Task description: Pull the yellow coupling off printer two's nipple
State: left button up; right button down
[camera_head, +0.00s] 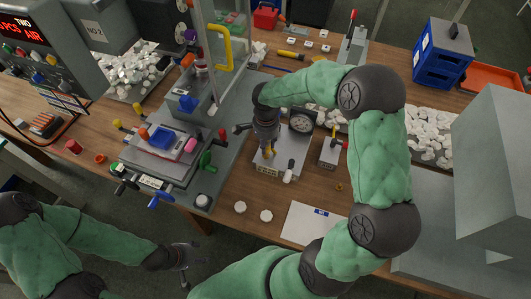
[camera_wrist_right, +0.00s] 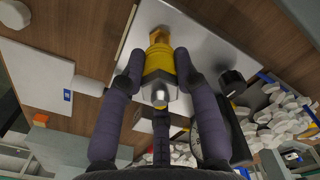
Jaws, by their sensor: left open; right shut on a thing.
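The yellow coupling (camera_wrist_right: 157,58) is between the fingers of my right gripper (camera_wrist_right: 158,74) in the right wrist view, with a silvery end facing the camera. In the head view a little of the coupling (camera_head: 268,151) shows below my right gripper (camera_head: 267,143), over a pale grey box (camera_head: 294,157). The gripper is shut on the coupling. The nipple is hidden, so I cannot tell whether the coupling still sits on it. My left gripper (camera_head: 189,262) is open and empty at the lower left, in front of the table edge.
A printer with coloured knobs (camera_head: 165,145) stands left of my right gripper. A small grey block with a lever (camera_head: 330,153) stands to the right. Two white round pieces (camera_head: 240,207) and a white sheet (camera_head: 313,223) lie near the front edge. Blue bins (camera_head: 443,53) stand at the back right.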

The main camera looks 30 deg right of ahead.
jog(key=shift+r+p, duration=0.8)
jog(key=shift+r, duration=0.7)
